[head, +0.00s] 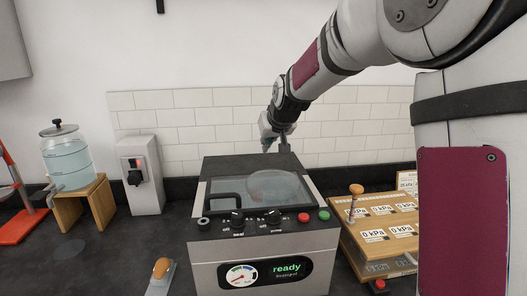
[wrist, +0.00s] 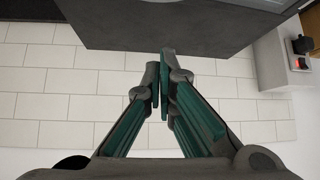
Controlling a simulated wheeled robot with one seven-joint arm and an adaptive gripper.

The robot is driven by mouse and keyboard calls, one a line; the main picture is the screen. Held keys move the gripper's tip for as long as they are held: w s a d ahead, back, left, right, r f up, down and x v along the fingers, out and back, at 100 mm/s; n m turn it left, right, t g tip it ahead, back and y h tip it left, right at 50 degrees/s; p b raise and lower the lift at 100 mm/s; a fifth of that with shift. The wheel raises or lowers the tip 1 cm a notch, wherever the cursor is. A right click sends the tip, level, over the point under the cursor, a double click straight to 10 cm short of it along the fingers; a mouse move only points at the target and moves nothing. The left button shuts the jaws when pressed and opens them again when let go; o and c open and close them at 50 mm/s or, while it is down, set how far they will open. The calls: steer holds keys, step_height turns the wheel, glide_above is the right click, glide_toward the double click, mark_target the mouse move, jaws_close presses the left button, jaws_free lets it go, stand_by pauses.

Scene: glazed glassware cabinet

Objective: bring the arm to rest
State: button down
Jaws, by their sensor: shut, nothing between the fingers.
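My gripper (head: 277,147) is behind the rear edge of the grey machine with the glass lid, in front of the white wall tiles. In the wrist view my gripper (wrist: 160,86) has its two green-padded fingers together, with nothing between them. My arm comes down to it from the upper right in the head view. Whether the fingers touch the machine's rear edge cannot be told.
The machine (head: 262,236) has a closed glass lid and a display reading "ready". A grey switch box (head: 143,174) and a water jar (head: 67,158) on a wooden stand are left. An orange-handled tool (head: 161,274) lies in front.

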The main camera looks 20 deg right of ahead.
steer(key=shift+v, duration=1.35)
steer(key=s+a+r+g, duration=0.1)
steer(key=s+a, duration=0.1)
steer(key=s, duration=0.8)
steer(key=s+a+r+g, duration=0.1)
steer(key=s+a+r, duration=0.15)
steer(key=s, duration=0.75)
steer(key=s+f, duration=0.3)
steer(key=s, duration=0.6)
steer(key=s+a+f+g, duration=0.1)
steer(key=s+f, duration=0.1)
steer(key=s, duration=0.7)
steer(key=shift+s+a+f, duration=0.25)
steer(key=shift+a+f, duration=0.05)
steer(key=shift+f, duration=0.1)
